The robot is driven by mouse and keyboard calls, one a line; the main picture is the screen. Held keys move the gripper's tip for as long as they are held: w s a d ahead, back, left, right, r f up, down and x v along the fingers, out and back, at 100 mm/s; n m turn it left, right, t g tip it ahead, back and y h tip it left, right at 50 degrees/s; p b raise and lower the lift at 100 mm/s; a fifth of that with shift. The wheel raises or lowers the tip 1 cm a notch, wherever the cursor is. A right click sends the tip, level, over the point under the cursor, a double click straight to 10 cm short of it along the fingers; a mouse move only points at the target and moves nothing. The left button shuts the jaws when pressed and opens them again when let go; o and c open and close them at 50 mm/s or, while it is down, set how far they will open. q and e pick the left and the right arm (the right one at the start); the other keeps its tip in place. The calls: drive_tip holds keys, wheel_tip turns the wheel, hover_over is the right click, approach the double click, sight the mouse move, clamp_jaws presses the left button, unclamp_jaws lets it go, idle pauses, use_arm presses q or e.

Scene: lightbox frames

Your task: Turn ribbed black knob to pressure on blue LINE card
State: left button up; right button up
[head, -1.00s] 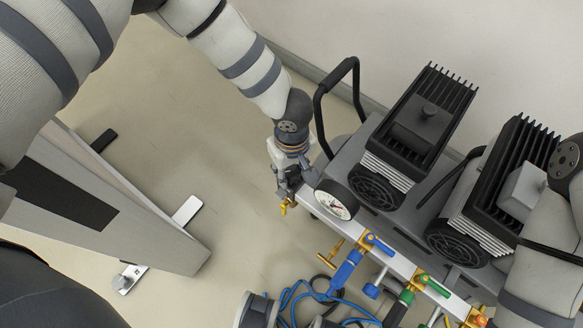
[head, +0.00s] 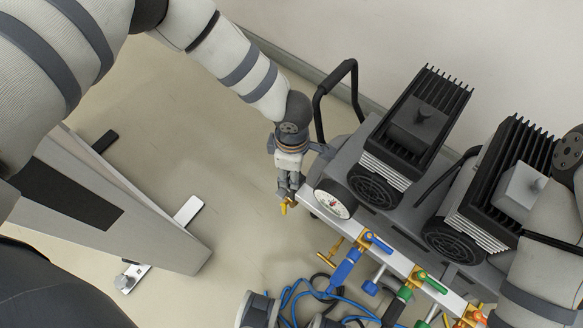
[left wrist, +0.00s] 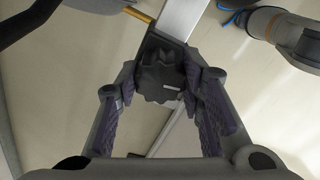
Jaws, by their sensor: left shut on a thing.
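In the head view my left gripper (head: 287,190) is at the bar's far left end, above a brass fitting (head: 289,206), and hides the knob. The pressure gauge (head: 331,204) has a white dial and stands right beside the gripper. Its reading and a blue LINE card cannot be made out.
Two black finned units (head: 415,125) (head: 500,190) stand behind the bar. A black handle (head: 320,105) rises close to my left wrist. Blue (head: 378,243) and green (head: 432,283) levers sit along the bar. Blue hoses (head: 300,290) lie below. The floor left of the bar is open.

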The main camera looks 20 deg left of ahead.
use_arm(q)
drive_tip(key=shift+n, duration=0.7)
drive_tip(key=o, duration=1.2)
drive_tip(key=shift+c, duration=0.2)
wheel_tip(320, 180, up, 12)
